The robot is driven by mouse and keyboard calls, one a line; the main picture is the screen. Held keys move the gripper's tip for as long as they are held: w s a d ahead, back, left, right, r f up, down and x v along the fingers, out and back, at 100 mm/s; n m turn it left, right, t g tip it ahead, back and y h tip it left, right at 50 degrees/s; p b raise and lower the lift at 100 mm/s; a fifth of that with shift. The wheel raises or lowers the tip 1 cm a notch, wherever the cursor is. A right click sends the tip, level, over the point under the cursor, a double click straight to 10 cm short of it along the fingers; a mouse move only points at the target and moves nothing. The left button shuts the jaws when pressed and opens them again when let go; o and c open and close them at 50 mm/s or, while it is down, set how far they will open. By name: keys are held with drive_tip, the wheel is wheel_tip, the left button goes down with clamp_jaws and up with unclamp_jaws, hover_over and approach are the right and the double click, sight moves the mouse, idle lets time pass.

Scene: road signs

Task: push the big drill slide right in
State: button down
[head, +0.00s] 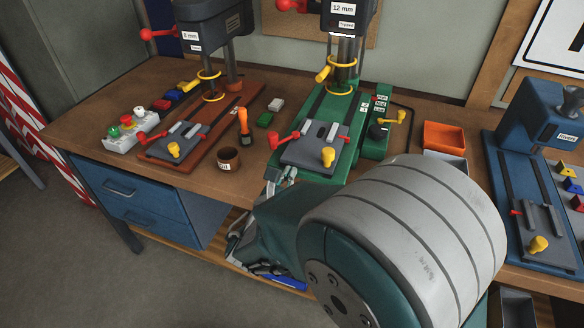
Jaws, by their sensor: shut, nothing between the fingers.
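The big drill (348,12) is the green machine marked 12 mm, at the back middle. Its grey slide (312,146) sits at the front of the green base, nearer to me than the spindle. A yellow knob (328,157) stands on the slide, and red-ended levers are at its left. My gripper (281,177) shows small and partly hidden at the front left corner of the green base, just below the slide. Its fingers look shut and hold nothing visible. I cannot tell whether they touch the slide. My arm hides part of the base's front.
A smaller red-based drill (205,20) with its own slide stands left. An orange bin (443,138) and a blue machine (548,115) are at the right.

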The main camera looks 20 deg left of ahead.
sight(292, 163)
drive_tip(key=shift+w+a, duration=0.15)
drive_tip(key=shift+w, duration=0.4)
drive_tip(key=shift+w+a+f, duration=0.1)
drive_tip(key=shift+w+a, duration=0.2)
drive_tip(key=shift+a, duration=0.1)
drive_tip(key=shift+w+d, duration=0.15)
drive_tip(key=shift+d, duration=0.35)
drive_tip(key=w, duration=0.3)
drive_tip(key=shift+w+a, duration=0.1)
drive_tip(key=shift+w, duration=0.3)
